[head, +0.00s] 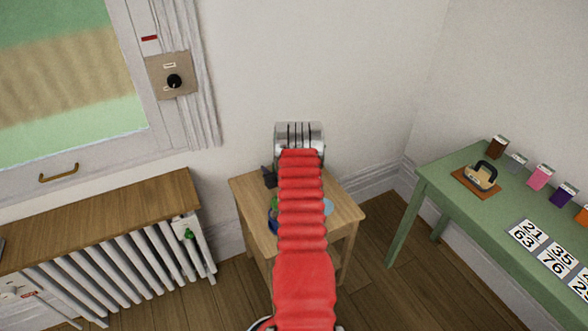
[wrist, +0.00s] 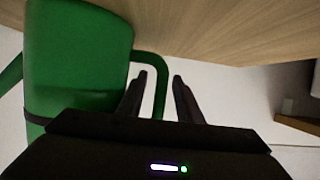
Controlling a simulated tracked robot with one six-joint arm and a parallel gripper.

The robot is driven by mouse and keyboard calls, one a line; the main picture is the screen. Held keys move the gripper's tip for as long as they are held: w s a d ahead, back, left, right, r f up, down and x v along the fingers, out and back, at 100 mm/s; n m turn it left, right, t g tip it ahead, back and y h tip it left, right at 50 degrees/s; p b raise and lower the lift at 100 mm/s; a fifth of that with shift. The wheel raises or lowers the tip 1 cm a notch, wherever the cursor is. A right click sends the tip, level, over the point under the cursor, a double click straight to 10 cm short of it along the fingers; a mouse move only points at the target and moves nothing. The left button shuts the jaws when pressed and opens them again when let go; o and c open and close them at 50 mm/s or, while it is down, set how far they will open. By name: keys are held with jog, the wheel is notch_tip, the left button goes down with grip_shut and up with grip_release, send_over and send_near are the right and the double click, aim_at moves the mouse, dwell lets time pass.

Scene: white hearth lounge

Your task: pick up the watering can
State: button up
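The green watering can (wrist: 78,60) fills the left of the wrist view, close to the camera. Its thin green handle (wrist: 161,90) loops out to the right and passes between the two dark fingers of my gripper (wrist: 160,76). The fingers are apart, with light gaps beside the handle, so my gripper is open around it.
A pale blue round thing (head: 327,207) lies on the side table, partly hidden by my arm. A white radiator (head: 130,260) with a wooden shelf (head: 100,220) stands left. A green table (head: 470,215) with small packets and number cards stands right. Wooden floor shows between them.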

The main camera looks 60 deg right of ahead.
jog(key=shift+c, duration=0.5)
grip_shut()
dwell(1.1)
